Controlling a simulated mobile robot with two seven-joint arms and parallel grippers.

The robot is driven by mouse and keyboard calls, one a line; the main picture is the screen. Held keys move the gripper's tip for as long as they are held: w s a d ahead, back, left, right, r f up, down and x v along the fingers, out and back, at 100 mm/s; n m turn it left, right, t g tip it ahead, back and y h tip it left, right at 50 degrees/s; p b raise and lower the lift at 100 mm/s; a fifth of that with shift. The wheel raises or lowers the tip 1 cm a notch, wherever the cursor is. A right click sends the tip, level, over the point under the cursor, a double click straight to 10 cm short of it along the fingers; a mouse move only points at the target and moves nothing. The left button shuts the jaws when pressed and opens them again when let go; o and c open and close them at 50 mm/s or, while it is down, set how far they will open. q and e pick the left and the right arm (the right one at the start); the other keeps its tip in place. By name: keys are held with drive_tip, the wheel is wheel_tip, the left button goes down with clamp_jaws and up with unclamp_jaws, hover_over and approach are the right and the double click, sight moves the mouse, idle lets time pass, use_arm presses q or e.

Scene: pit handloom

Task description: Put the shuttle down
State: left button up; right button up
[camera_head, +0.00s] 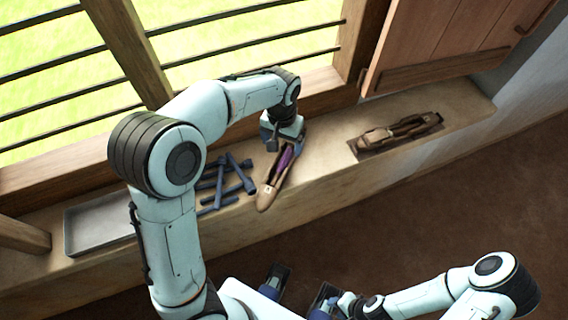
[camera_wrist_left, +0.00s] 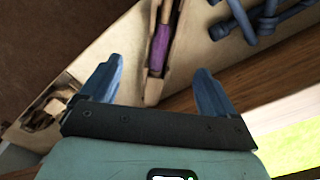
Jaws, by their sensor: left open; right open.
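A wooden shuttle (camera_head: 268,193) with purple yarn lies on the window sill, its pale tip towards the sill's front edge. My left gripper (camera_head: 286,144) is at its far end, with the fingers partly hidden in the head view. In the left wrist view the gripper (camera_wrist_left: 158,66) is open, and the shuttle (camera_wrist_left: 151,90) shows between its spread fingers. I cannot tell whether they touch it. A second wooden shuttle (camera_head: 372,138) lies on a dark patch further right on the sill. My right gripper (camera_head: 300,287) is open and empty, low in front of the sill.
Several dark blue bobbins (camera_head: 226,184) lie in a loose pile just left of the shuttle. A shallow grey tray (camera_head: 68,240) sits at the sill's left. Barred window and wooden shutter (camera_head: 450,45) stand behind. The sill (camera_head: 325,150) is clear between the two shuttles.

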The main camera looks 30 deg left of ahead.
use_arm(q)
drive_tip(key=b, duration=0.1)
hover_over(281, 163)
drive_tip(key=f, duration=0.7)
drive_tip(key=shift+s+d+f, duration=0.15)
drive_tip(key=shift+d, duration=0.2)
drive_tip(key=shift+a+f+b, duration=0.15)
drive_tip(key=shift+f+b, duration=0.1)
drive_tip(key=shift+f, duration=1.2)
drive_tip(key=shift+a+f+b, duration=0.15)
drive_tip(key=shift+f+b, duration=0.05)
drive_tip(key=shift+f, duration=1.25)
drive_tip(key=shift+r, duration=0.1)
drive_tip(key=c, duration=1.4)
